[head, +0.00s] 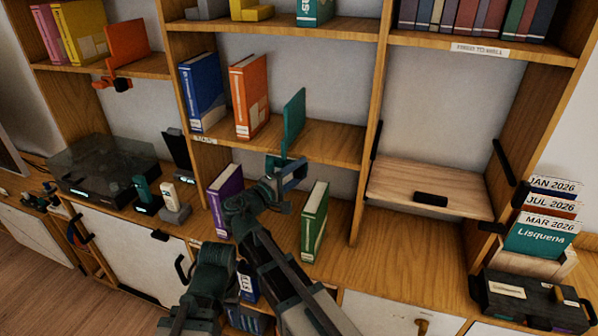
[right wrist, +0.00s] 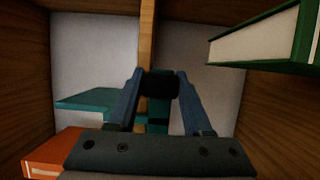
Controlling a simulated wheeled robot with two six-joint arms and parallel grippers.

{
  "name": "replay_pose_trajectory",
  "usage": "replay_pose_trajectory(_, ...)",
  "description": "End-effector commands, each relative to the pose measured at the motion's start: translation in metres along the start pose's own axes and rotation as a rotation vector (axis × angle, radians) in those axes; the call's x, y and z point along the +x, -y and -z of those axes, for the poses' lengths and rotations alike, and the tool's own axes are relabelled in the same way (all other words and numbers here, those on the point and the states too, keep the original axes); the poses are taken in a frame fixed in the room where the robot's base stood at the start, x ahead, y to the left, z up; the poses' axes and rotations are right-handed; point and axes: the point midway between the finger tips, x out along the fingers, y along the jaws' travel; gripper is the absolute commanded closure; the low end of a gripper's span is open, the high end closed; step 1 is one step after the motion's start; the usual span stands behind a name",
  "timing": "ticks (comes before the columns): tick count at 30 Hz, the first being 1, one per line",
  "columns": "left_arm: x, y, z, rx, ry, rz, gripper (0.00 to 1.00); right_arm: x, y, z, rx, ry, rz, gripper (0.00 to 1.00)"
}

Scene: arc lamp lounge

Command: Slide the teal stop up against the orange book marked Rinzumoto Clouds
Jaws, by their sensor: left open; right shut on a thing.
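The orange book (head: 251,97) stands upright on the middle shelf, right of a blue book; its title is too small to read. It also shows at the lower left of the right wrist view (right wrist: 48,155). The teal stop (head: 294,118) stands upright to its right, with a gap between them. Its plate shows in the right wrist view (right wrist: 98,100). My right gripper (head: 288,172) is at the shelf's front edge, just below the plate. Its fingers (right wrist: 159,86) are shut on the stop's dark grip. My left gripper is not clearly visible.
Below the shelf stand a purple book (head: 226,198) and a green book (head: 314,220), either side of my right arm. An orange stop (head: 126,42) is on the upper left shelf. Shelf dividers bound the bay.

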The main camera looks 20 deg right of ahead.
Motion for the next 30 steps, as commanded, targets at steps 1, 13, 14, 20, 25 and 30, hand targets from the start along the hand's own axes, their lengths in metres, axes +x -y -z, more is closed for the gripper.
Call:
replay_pose_trajectory(1,0.0001,0.0,0.0,0.0,0.0,0.0,0.38,-0.0001,0.0003,-0.0001,0.0,0.0,0.001,0.81)
replay_pose_trajectory(13,0.0001,-0.0001,0.0,0.0,0.0,0.0,0.38,-0.0003,0.0005,-0.0002,0.001,0.0,0.002,1.0)
replay_pose_trajectory(14,0.0001,0.0,0.0,0.0,0.0,0.0,0.38,-0.0003,0.0005,-0.0002,0.001,0.0,0.002,1.0)
replay_pose_trajectory(20,0.0002,-0.0001,0.0,0.0,0.0,0.0,0.38,-0.0003,0.0006,-0.0002,0.001,0.0,0.002,1.0)
replay_pose_trajectory(25,0.0002,-0.0001,0.0,0.0,0.0,0.0,0.38,-0.0004,0.0007,-0.0003,0.001,0.0,0.002,1.0)
replay_pose_trajectory(30,0.0002,-0.0001,0.0,0.0,0.0,0.0,0.38,-0.0005,0.0008,-0.0003,0.001,0.0,0.003,1.0)
